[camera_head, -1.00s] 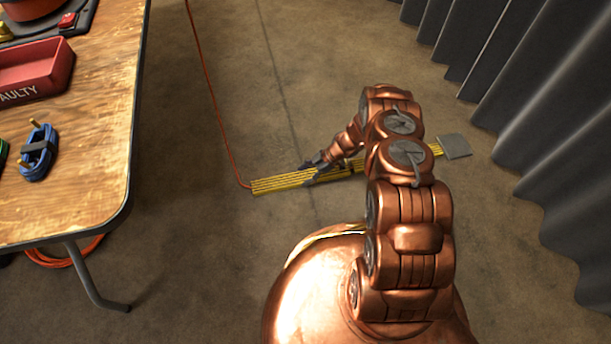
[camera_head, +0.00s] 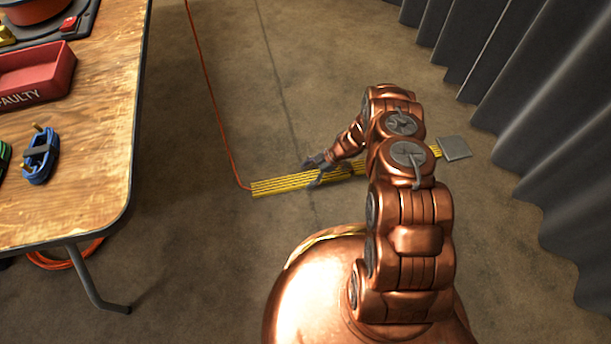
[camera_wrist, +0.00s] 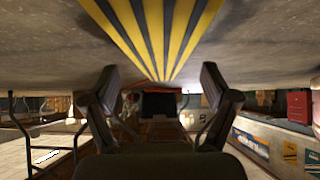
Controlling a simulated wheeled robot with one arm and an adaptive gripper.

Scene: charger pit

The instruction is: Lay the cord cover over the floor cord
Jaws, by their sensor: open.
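The cord cover (camera_head: 285,184) is a long strip with yellow and dark stripes, lying flat on the floor. The orange floor cord (camera_head: 212,100) runs down from the top and meets the cover's left end, where it goes out of sight. My gripper (camera_head: 316,172) is open at the cover's left half, with no object seen held. My arm hides part of the cover's right half. In the wrist view the striped cover (camera_wrist: 160,30) stretches away beyond the spread fingers of my gripper (camera_wrist: 158,80).
A grey square plate (camera_head: 455,147) lies at the cover's right end. A wooden table (camera_head: 100,150) stands at left with a red bin (camera_head: 45,75) and a blue coiled cord (camera_head: 40,155). A grey corrugated curtain (camera_head: 540,110) borders the right. Floor beyond the cover is clear.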

